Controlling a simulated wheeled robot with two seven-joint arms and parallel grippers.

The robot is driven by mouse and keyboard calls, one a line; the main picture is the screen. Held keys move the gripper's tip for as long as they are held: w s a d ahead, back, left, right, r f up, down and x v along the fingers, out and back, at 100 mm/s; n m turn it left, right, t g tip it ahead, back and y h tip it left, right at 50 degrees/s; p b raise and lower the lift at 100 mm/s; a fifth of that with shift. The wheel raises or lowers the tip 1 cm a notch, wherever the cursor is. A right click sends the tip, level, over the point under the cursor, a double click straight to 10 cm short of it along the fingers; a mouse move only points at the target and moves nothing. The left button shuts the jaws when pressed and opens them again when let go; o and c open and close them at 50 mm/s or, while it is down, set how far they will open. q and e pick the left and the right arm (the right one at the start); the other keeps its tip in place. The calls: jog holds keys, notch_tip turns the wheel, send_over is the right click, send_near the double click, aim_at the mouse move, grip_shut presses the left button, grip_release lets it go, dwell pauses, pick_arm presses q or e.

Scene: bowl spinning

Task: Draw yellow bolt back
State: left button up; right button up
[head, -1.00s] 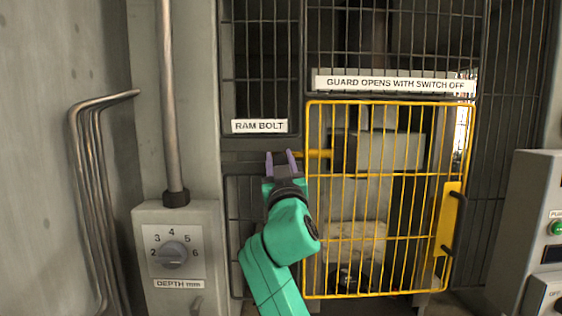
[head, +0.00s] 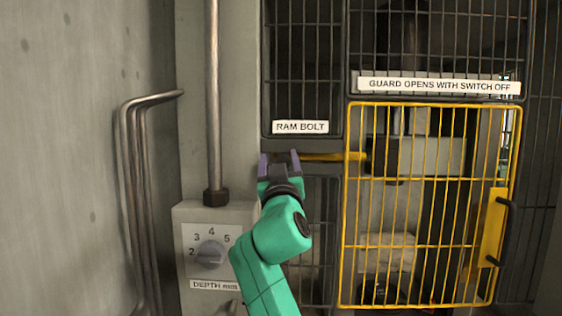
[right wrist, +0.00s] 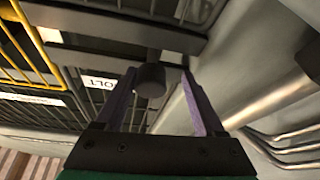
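The yellow bolt (head: 335,157) lies level below the RAM BOLT label (head: 300,127). Its right end is at the left edge of the grey block (head: 425,157) behind the yellow guard; I cannot tell whether it enters the block. Its left part is hidden behind my right gripper (head: 279,161). In the right wrist view, a black round knob (right wrist: 150,80) stands between the two purple fingers of this gripper (right wrist: 158,100), with gaps showing on both sides. The fingers are apart and not closed on it. My left gripper is not in view.
The yellow mesh guard (head: 430,246) with its black handle (head: 508,232) stands to the right, under a sign (head: 438,86). A grey depth dial box (head: 211,245) and a vertical pipe (head: 213,100) are left of my arm. Bent pipes (head: 135,190) run along the wall.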

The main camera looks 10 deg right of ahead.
jog(key=shift+d, duration=0.2)
jog(key=b+v, duration=0.6)
jog(key=v, duration=0.6)
jog(key=shift+a, duration=0.1)
